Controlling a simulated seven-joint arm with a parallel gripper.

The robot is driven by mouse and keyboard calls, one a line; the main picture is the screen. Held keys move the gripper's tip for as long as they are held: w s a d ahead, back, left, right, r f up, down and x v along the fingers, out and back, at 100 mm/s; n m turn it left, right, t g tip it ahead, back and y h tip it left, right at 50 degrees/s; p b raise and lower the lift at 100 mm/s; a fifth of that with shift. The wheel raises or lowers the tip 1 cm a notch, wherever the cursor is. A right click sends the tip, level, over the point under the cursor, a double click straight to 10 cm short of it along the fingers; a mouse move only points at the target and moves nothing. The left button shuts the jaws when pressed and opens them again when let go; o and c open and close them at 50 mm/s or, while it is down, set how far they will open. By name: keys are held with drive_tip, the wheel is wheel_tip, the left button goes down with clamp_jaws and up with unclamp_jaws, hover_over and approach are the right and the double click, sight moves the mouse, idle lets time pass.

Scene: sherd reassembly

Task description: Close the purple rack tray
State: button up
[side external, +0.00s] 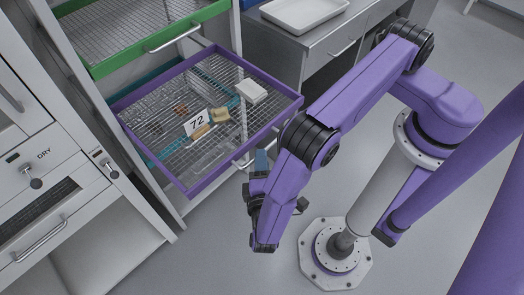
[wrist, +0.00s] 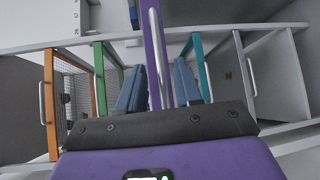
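The purple rack tray (side external: 284,115) is pulled well out of the rack in the side external view. It holds a wire mesh, small brown pieces, a card marked 72 (side external: 197,122) and a white block (side external: 251,92). Its silver front handle (side external: 241,162) faces my gripper (side external: 261,158). In the wrist view the purple tray front (wrist: 150,62) and its handle (wrist: 157,45) run between the two blue-grey fingers of my gripper (wrist: 158,84). The fingers are apart and I see no grip on the handle. Whether the handle lies fully between the fingertips is unclear.
A green tray (side external: 92,70) sits above the purple one. A teal tray (wrist: 197,62) and an orange tray (wrist: 50,100) also show in the wrist view. A drying cabinet (side external: 50,180) stands left, and a bench with a white tray (side external: 303,12) stands behind. Open floor lies in front.

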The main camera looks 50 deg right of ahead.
sight(191, 98)
drive_tip(key=shift+x, duration=2)
clamp_jaws()
drive_tip(key=w, duration=2.9)
drive_tip(key=shift+w+a+r, duration=0.1)
drive_tip(key=shift+w, duration=0.3)
drive_tip(key=shift+w, duration=0.1)
unclamp_jaws()
drive_tip(key=shift+r, duration=0.1)
